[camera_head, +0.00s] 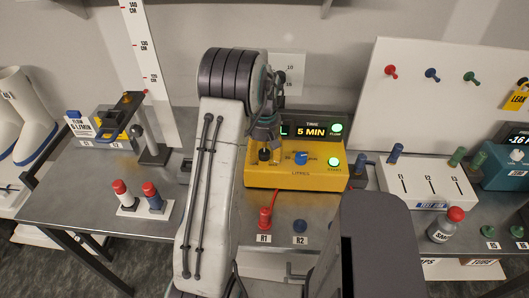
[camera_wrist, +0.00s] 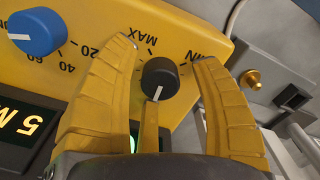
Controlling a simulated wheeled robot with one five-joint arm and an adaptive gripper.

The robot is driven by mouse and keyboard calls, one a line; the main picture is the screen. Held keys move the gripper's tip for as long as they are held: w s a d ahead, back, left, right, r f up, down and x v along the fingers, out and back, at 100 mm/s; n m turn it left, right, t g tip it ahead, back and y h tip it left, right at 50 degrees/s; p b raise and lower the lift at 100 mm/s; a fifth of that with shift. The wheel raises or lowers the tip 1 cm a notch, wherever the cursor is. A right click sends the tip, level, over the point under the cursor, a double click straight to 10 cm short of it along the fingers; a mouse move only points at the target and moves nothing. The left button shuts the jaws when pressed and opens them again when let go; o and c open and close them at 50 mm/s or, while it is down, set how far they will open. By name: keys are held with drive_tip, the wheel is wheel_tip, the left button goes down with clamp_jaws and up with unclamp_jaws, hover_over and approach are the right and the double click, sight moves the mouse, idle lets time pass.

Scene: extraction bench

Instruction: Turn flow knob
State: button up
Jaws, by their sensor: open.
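The black flow knob (camera_wrist: 160,78) sits on the yellow pump box, between the words MAX and MIN. Its white pointer line faces toward the bottom of the wrist view. My gripper (camera_wrist: 166,52) is open, with one yellow finger on each side of the knob and visible gaps between. I cannot tell how deep the fingertips reach past it. In the head view the knob (camera_head: 264,155) shows just below my gripper (camera_head: 264,141), at the left of the yellow box (camera_head: 325,179).
A blue knob (camera_wrist: 37,32) with a number scale is beside the flow knob; it also shows in the head view (camera_head: 301,158). A display (camera_head: 311,131) reads 5 MIN, with green lit buttons. A brass fitting (camera_wrist: 250,79) lies right of my right finger. A red plug (camera_head: 265,218) stands in front.

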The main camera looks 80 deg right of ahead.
clamp_jaws()
idle(0.5)
drive_tip(key=shift+f+m, duration=0.1)
drive_tip(key=shift+m, duration=0.3)
drive_tip(key=shift+a+m+b, duration=0.1)
drive_tip(key=shift+m+b, duration=0.6)
drive_tip(key=shift+m, duration=0.3)
drive_tip(key=m+b, duration=0.1)
drive_tip(key=m, duration=0.3)
drive_tip(key=shift+m, duration=0.3)
drive_tip(key=m+b, duration=0.1)
drive_tip(key=m, duration=0.5)
drive_tip(key=shift+m, duration=0.4)
drive_tip(key=shift+w+a, duration=0.1)
